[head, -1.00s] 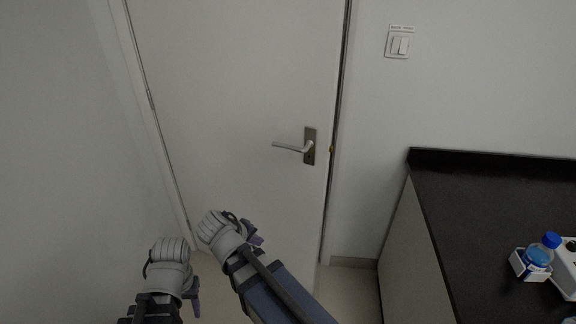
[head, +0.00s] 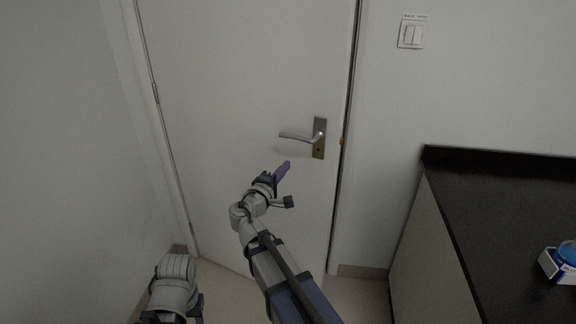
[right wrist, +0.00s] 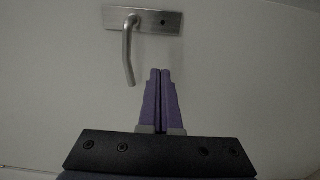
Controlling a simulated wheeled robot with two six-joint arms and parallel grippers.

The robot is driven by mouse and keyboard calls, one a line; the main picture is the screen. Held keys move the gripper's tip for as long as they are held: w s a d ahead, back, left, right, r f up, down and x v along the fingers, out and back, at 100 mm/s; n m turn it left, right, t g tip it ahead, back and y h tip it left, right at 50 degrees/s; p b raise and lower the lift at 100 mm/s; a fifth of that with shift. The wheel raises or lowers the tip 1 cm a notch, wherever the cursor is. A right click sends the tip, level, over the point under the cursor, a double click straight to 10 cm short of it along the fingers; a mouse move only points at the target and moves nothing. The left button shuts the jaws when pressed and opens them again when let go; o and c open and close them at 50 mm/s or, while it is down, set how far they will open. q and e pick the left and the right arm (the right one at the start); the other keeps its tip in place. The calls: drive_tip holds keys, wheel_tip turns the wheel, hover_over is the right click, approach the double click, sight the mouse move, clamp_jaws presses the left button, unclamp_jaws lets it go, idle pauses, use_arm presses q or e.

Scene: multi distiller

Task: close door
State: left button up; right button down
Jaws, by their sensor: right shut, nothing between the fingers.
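The white door (head: 245,75) fills the middle of the head view. Its right edge stands close to the frame, with a dark narrow gap along it. The silver lever handle (head: 302,137) is on the door's right side; it also shows at the top of the right wrist view (right wrist: 128,50). My right gripper (head: 284,167) is shut and empty, its purple fingers pointing at the door just below the handle. I cannot tell whether the fingertips touch the door. My left arm is low at the left; its gripper (head: 198,309) is mostly cut off at the bottom edge.
A black countertop (head: 490,200) over a pale cabinet stands at the right. A blue-capped bottle (head: 568,252) in a small white holder sits on it at the picture's edge. A light switch (head: 412,34) is on the wall. Pale floor shows below.

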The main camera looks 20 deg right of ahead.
sight(304, 146)
drive_tip(key=x, duration=1.2)
